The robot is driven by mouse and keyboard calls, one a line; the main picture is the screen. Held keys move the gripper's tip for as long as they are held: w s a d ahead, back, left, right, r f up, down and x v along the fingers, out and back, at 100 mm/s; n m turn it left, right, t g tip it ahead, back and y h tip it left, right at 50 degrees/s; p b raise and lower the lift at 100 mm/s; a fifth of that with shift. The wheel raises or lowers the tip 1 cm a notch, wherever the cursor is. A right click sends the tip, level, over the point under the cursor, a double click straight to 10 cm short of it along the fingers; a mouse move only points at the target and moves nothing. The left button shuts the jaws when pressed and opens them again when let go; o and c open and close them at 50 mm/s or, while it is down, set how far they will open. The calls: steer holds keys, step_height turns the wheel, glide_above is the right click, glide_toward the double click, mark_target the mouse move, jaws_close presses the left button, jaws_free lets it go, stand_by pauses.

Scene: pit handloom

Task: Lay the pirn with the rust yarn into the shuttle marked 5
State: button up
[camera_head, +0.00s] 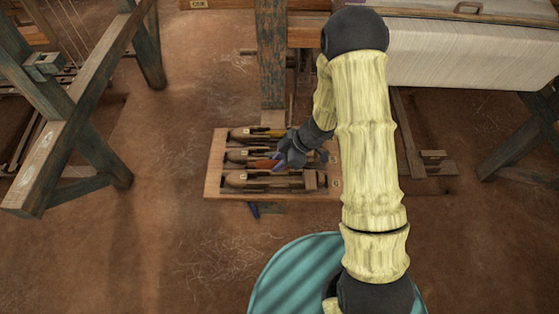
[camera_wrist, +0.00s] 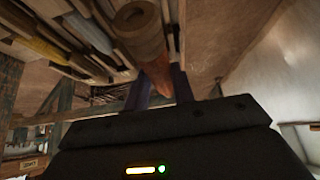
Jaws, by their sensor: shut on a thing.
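My gripper (camera_head: 281,160) is shut on the pirn with the rust yarn (camera_head: 264,164). In the wrist view the rust yarn (camera_wrist: 157,74) sits between my fingers, with the pirn's thick wooden end (camera_wrist: 138,30) beyond them. In the head view the pirn is at the middle shuttle (camera_head: 236,157) of a wooden board (camera_head: 214,165). I cannot tell whether it lies in that shuttle or is held above it. Another shuttle (camera_head: 236,180) lies nearer, and a far shuttle (camera_head: 240,134) holds yellow yarn (camera_head: 272,132).
A wooden loom post (camera_head: 271,60) stands just behind the board. A heavy loom frame (camera_head: 75,120) is at the left, and white cloth on a beam (camera_head: 460,55) is at the right.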

steer(key=shift+w+f+b, duration=0.1)
steer(key=shift+f+b, duration=2.4)
steer(key=shift+b, duration=0.2)
steer(key=shift+f+b, duration=0.45)
steer(key=shift+f, duration=0.6)
steer(key=o, duration=1.1)
steer(key=shift+c, duration=0.2)
step_height(320, 180, up, 8)
steer(key=p, duration=0.9)
